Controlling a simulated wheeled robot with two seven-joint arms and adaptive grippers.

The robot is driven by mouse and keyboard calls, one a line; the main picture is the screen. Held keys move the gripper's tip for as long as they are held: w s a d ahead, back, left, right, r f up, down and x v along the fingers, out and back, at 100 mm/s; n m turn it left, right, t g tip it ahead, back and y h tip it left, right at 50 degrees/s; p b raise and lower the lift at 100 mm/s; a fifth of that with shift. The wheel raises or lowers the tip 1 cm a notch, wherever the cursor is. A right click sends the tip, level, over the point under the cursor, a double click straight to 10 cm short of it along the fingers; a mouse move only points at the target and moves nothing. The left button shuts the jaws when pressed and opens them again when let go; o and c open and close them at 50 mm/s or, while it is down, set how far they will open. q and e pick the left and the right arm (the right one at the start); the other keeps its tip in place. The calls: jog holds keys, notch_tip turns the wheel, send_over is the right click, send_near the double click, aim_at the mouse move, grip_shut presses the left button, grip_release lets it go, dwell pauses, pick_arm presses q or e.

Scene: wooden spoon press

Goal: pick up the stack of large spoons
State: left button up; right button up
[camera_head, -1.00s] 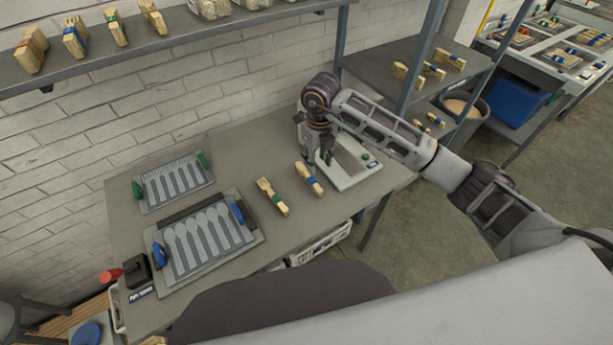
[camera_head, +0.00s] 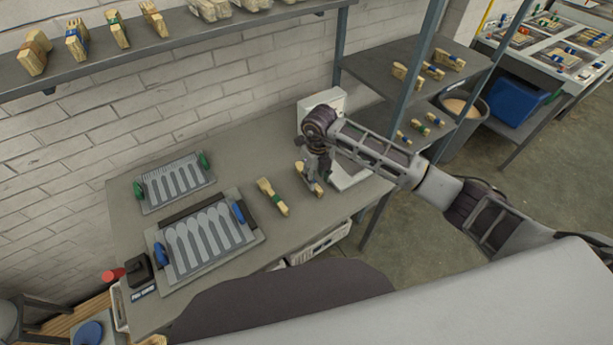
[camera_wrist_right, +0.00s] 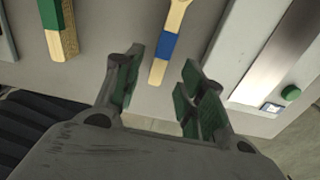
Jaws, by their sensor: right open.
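A stack of wooden pieces with a blue band (camera_head: 306,180) lies on the workbench, partly hidden by my right gripper (camera_head: 318,176) in the head view. In the right wrist view this blue-banded stack (camera_wrist_right: 166,47) lies ahead of and between the open green-padded fingers of my right gripper (camera_wrist_right: 157,72). The fingers do not appear to grip it. A second stack with a green band (camera_head: 272,197) lies to the left; it also shows in the right wrist view (camera_wrist_right: 57,28). My left gripper is not in view.
A press-like machine with a white base (camera_head: 350,178) stands just right of my right gripper. A spoon mold with blue handles (camera_head: 205,238) and a fork mold with green handles (camera_head: 175,182) lie left. Shelves hold more stacks. The bench's front edge is close.

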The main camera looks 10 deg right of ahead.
aim_at(316, 187)
jog(key=shift+f+p, duration=0.6)
jog(key=shift+f, duration=2)
grip_shut()
